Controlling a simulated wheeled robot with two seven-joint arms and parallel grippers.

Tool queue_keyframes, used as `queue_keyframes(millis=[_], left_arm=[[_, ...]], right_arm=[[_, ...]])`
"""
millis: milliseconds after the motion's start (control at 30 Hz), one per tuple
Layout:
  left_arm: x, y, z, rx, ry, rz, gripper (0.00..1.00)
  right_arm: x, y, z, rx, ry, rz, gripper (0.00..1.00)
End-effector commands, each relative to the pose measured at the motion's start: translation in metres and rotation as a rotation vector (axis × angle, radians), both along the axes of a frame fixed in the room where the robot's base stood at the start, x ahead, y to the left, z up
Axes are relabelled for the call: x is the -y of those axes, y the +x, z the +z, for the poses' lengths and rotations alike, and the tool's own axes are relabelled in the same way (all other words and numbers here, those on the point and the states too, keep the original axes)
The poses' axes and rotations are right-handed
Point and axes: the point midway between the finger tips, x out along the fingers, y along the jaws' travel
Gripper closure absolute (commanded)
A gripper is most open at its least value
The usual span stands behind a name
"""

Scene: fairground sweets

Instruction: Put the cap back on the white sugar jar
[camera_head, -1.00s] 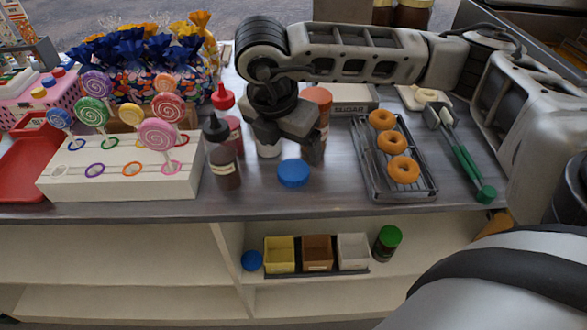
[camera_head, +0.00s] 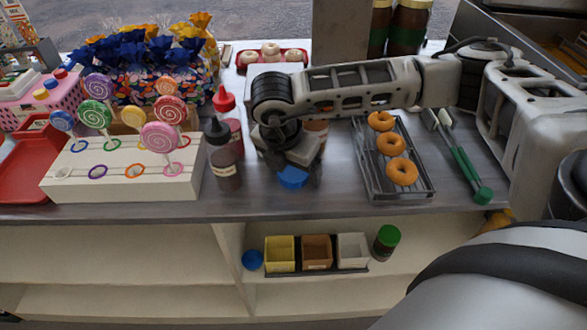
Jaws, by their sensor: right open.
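A flat round blue cap (camera_head: 293,179) lies on the counter near its front edge. My right gripper (camera_head: 291,172) points down right over the cap, with its jaws open and the cap's upper part hidden behind them. I cannot tell whether the fingers touch it. The white sugar jar is hidden behind my right gripper and wrist. My left gripper is not in view.
A dark bottle (camera_head: 223,165) and a lollipop stand (camera_head: 120,178) are to the left. A rack (camera_head: 423,187) of doughnuts and green-handled tongs (camera_head: 467,170) are to the right. Another blue cap (camera_head: 252,260) lies on the shelf below.

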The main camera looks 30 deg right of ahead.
Motion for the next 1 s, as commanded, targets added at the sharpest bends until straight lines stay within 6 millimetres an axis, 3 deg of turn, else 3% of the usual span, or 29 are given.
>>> queue_keyframes(millis=[333,500,1000], left_arm=[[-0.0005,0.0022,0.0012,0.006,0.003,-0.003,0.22],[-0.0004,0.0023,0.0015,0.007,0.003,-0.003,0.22],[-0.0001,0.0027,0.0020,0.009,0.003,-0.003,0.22]], right_arm=[[0.0003,0.0000,-0.0012,0.000,0.000,0.001,0.19],[0.0002,0.0000,-0.0010,0.000,0.000,0.001,0.63],[0.0000,0.0004,0.0063,0.001,0.000,0.000,0.63]])
